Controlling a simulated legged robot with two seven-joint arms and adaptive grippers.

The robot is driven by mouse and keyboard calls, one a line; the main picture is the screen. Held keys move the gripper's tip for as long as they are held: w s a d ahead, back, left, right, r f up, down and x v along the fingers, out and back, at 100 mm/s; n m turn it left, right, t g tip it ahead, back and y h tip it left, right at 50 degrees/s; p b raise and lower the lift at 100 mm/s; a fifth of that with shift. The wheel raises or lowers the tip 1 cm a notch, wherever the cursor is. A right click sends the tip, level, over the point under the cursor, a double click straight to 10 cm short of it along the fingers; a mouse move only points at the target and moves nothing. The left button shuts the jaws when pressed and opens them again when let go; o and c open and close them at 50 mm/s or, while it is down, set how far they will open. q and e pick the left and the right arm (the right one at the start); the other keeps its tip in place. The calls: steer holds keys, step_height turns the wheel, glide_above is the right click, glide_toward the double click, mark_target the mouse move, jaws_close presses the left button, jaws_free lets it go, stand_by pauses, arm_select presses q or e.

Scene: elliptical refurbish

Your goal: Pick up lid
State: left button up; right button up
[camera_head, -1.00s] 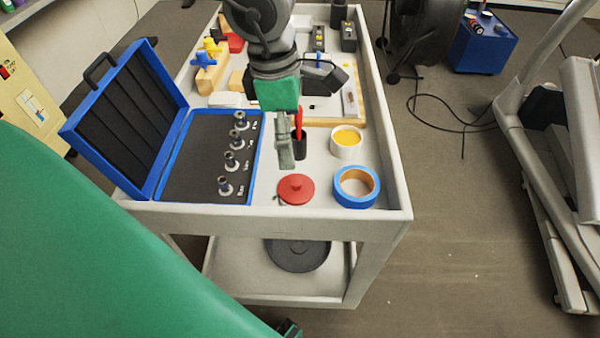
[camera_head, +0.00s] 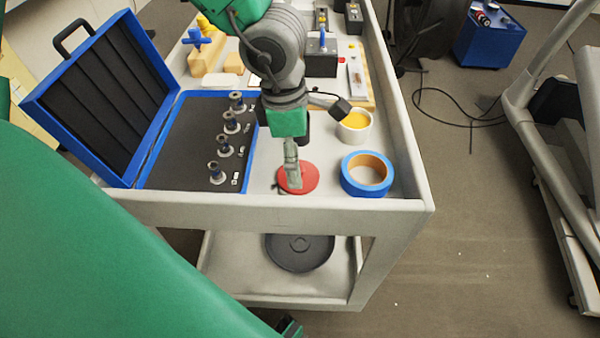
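The lid (camera_head: 310,182) is a flat red disc lying on the cart's top shelf, between the blue case and a roll of blue tape. My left gripper (camera_head: 292,180) reaches down from above. Its grey fingers are over the middle of the lid and cover the knob. The fingers overlap in this view, so I cannot tell whether they are open or shut, or whether they touch the lid. The lid lies flat. My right gripper is not in view.
An open blue case (camera_head: 180,165) with several metal pieces stands left of the lid. The blue tape roll (camera_head: 350,187) is close on its right. A white cup (camera_head: 345,133) with yellow inside stands behind. The cart's raised front rim (camera_head: 270,212) is near.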

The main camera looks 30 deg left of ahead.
arm_select(q)
steer(key=f+b, duration=0.1)
steer(key=f, duration=0.1)
steer(key=f+b, duration=0.1)
steer(key=f, duration=0.2)
steer(key=shift+w+a+b, duration=0.15)
steer(key=shift+w+b, duration=0.05)
steer(key=shift+b, duration=0.1)
steer(key=shift+d+f, duration=0.1)
steer(key=shift+d, duration=0.3)
steer(key=c, duration=0.9)
steer(key=shift+a, duration=0.3)
steer(key=shift+c, duration=0.9)
